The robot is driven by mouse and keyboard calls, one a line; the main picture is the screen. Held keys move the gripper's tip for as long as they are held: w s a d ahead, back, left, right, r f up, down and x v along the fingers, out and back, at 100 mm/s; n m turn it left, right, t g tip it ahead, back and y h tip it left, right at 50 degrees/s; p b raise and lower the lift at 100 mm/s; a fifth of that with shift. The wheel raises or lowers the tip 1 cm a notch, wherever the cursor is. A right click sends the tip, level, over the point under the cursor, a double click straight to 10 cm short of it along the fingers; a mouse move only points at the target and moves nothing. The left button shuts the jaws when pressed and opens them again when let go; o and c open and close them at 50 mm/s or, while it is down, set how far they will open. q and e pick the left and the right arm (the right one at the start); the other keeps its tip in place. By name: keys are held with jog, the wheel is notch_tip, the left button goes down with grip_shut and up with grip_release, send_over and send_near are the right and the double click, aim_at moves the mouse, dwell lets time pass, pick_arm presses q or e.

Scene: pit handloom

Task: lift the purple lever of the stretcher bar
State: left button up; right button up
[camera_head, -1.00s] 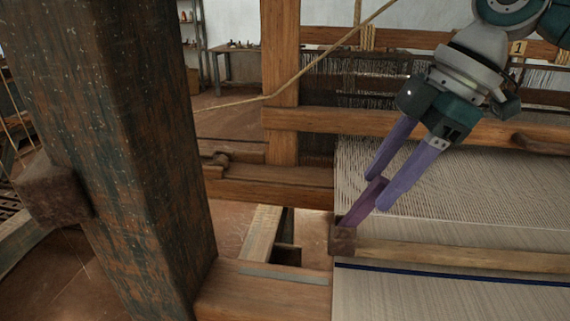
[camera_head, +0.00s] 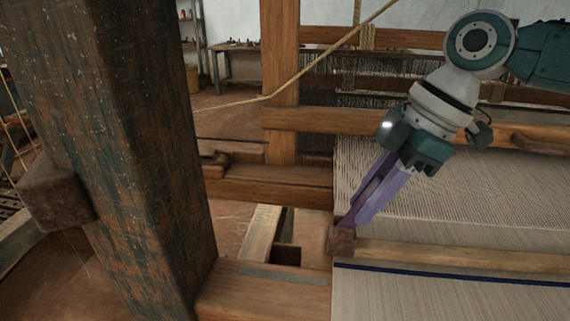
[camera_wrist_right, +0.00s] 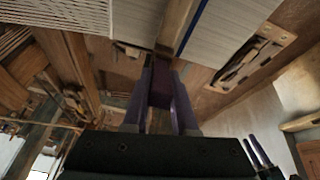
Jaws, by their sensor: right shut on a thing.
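The stretcher bar (camera_head: 450,254) is a wooden bar lying across the cloth, with a darker block at its left end (camera_head: 341,240). The purple lever (camera_head: 347,219) rises from that end block, tilted up to the right. It also shows in the right wrist view (camera_wrist_right: 161,84), between the two fingers. My right gripper (camera_head: 372,196) has lilac fingers and is shut on the lever, reaching down from the upper right. In the head view the fingers cover most of the lever.
A thick dark post (camera_head: 120,150) stands at the left. Wooden loom beams (camera_head: 270,190) run behind the bar. White warp threads (camera_head: 440,190) and woven cloth (camera_head: 450,297) with a blue stripe lie at the right. A rope (camera_head: 320,62) slants across the upper middle.

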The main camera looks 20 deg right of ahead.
grip_shut()
dwell(0.5)
dwell(0.3)
jog(key=shift+s+d+f+b, duration=0.1)
jog(key=shift+f+b, duration=0.15)
jog(key=shift+b, duration=0.1)
jog(key=shift+d+t+y+b, duration=0.2)
jog(key=shift+t+y+b, duration=0.1)
jog(key=shift+y, duration=0.3)
jog(key=shift+r, duration=0.1)
jog(key=o, duration=0.8)
grip_release()
jog(key=shift+c, duration=0.2)
